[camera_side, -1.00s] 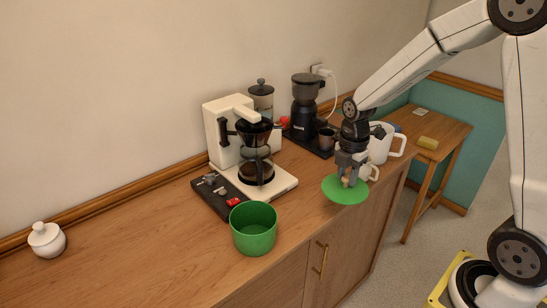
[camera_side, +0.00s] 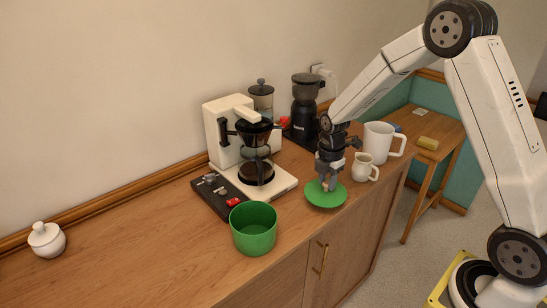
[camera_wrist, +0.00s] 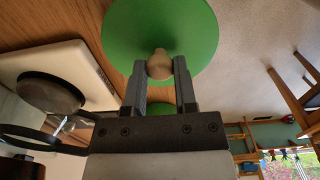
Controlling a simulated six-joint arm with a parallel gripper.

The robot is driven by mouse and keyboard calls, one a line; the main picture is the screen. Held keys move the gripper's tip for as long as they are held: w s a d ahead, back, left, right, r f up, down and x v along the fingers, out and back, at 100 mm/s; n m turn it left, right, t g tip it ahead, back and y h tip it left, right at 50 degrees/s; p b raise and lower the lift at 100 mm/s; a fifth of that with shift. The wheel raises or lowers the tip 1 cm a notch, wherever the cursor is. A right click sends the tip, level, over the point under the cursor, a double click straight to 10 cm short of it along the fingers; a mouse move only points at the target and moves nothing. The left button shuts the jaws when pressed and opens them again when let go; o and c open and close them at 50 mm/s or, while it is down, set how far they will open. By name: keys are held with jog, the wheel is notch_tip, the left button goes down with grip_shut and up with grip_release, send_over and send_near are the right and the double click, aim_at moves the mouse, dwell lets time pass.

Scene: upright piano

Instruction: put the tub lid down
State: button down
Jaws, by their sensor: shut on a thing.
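The tub lid (camera_side: 325,196) is a flat green disc with a pale wooden knob. My gripper (camera_side: 328,184) is shut on the knob from above, and the lid looks about level. In the wrist view the knob (camera_wrist: 160,65) sits between my two fingertips, with the green disc (camera_wrist: 160,25) beyond it. The lid is over or on the counter near its front edge; I cannot tell whether it touches the wood. The green tub (camera_side: 254,230) stands upright and open on the counter, to the left of the lid and apart from it.
A white coffee maker (camera_side: 232,135) and a dark control box (camera_side: 214,194) stand behind the tub. A small cream jug (camera_side: 364,168) and a white mug (camera_side: 379,142) are close right of the lid. A black grinder (camera_side: 305,105) is behind.

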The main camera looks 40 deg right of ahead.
aim_at(326, 181)
jog(key=shift+w+f, duration=0.2)
jog(key=shift+f, duration=1.6)
jog(key=shift+f, duration=0.1)
jog(key=shift+c, duration=2)
grip_release()
notch_tip(326, 181, up, 12)
jog(key=shift+r, duration=0.1)
